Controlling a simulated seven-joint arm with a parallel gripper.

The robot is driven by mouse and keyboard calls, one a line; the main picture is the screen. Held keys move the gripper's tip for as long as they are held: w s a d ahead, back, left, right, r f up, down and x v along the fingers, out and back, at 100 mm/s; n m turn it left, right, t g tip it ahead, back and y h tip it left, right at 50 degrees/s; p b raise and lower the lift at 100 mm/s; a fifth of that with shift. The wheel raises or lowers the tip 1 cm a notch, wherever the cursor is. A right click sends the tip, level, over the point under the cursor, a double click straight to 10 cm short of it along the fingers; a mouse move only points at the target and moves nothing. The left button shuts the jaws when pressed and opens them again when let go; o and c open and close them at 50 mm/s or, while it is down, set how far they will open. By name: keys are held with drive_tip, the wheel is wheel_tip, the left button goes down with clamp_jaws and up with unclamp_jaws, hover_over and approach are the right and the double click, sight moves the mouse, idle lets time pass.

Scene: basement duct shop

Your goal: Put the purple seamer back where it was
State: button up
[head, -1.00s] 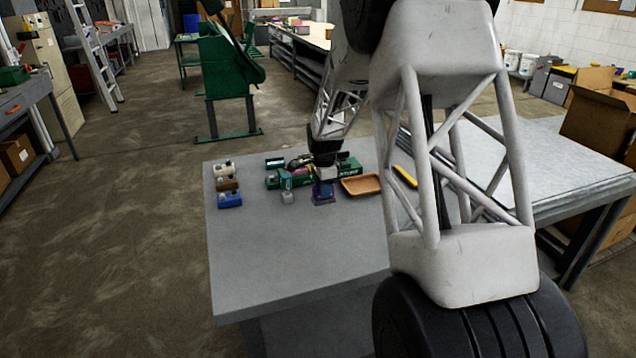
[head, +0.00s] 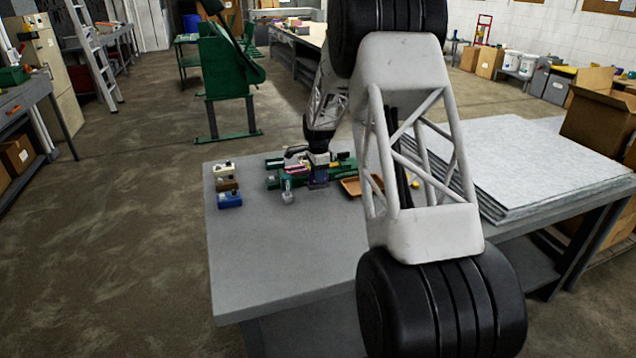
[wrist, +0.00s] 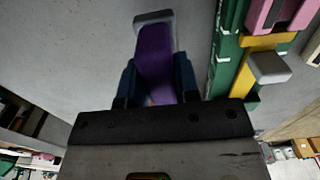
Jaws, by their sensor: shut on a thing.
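The purple seamer (wrist: 155,55) is between the two fingers of my gripper (wrist: 158,88) in the wrist view, with a grey plate at its far end. In the head view my gripper (head: 318,168) points down at the table, and the seamer (head: 318,182) shows dark below it. A green rack (wrist: 226,45) lies right of the seamer in the wrist view, with a visible gap. It carries a pink-handled tool (wrist: 278,14) and a yellow-handled one (wrist: 250,66). I cannot tell whether the seamer touches the table.
The grey table (head: 285,260) is clear at the front. White, brown (head: 226,184) and blue (head: 229,200) blocks stand at its left. A brown tray (head: 350,187) lies right of my gripper, partly behind my arm. Stacked sheets (head: 530,165) are farther right.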

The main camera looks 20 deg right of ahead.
idle(0.3)
drive_tip(key=shift+f, duration=1.7)
drive_tip(key=shift+f, duration=0.1)
drive_tip(key=o, duration=0.9)
drive_tip(key=shift+f, duration=0.1)
wheel_tip(320, 180, up, 12)
drive_tip(key=shift+r, duration=0.15)
